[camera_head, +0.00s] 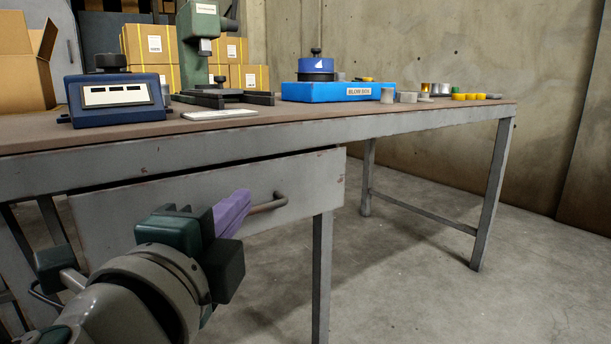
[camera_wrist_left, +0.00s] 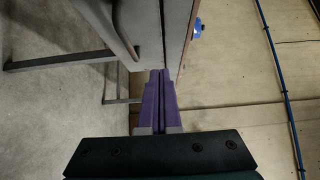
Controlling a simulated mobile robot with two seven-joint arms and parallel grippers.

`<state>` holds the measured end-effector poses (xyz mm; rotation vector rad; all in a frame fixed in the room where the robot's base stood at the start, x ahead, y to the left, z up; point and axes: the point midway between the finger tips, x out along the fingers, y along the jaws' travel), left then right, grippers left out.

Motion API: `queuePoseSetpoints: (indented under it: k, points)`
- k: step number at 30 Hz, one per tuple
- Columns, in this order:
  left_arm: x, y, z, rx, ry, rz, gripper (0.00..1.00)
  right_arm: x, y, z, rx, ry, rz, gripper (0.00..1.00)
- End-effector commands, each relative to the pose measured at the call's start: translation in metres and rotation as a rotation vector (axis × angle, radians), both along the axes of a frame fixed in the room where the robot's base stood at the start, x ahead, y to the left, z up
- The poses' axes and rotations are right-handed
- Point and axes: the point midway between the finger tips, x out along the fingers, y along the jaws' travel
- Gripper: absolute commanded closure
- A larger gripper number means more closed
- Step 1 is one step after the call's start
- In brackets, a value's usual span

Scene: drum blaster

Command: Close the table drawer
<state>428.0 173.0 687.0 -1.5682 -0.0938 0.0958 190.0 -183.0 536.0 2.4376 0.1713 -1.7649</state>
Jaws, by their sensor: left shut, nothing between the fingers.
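The table drawer (camera_head: 130,205) is a grey metal front panel under the tabletop in the head view. A dark gap shows between its top edge and the table's frame, and the panel seems to stand out from the frame. A bar handle (camera_head: 270,203) sits on its right part. My left gripper (camera_head: 240,196) has purple fingers, shut and empty. Its fingertips are in front of the panel, just left of the handle; I cannot tell if they touch. In the left wrist view the shut fingers (camera_wrist_left: 160,73) point at a grey surface (camera_wrist_left: 176,30). My right gripper is not in view.
The table (camera_head: 420,125) carries a blue scale-like box (camera_head: 115,98), a green press (camera_head: 200,25), a blue tray (camera_head: 325,92) and several small pots. A table leg (camera_head: 322,280) stands below the drawer's right end. The floor (camera_head: 420,300) to the right is clear.

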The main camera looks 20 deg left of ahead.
Motion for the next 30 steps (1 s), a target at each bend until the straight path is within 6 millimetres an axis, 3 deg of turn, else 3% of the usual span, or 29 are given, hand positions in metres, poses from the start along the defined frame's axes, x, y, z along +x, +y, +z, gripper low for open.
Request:
queuePoseSetpoints:
  k: [12,18,30]
  points:
    - [0.082,0.017,-0.002,0.005,-0.001,0.003,1.0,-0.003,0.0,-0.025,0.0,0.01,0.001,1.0]
    - [0.096,0.037,-0.002,0.004,0.0,0.003,1.0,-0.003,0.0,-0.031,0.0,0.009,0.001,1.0]
    - [0.1,0.042,0.0,0.0,0.001,0.002,1.0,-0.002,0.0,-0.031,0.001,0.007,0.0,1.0]
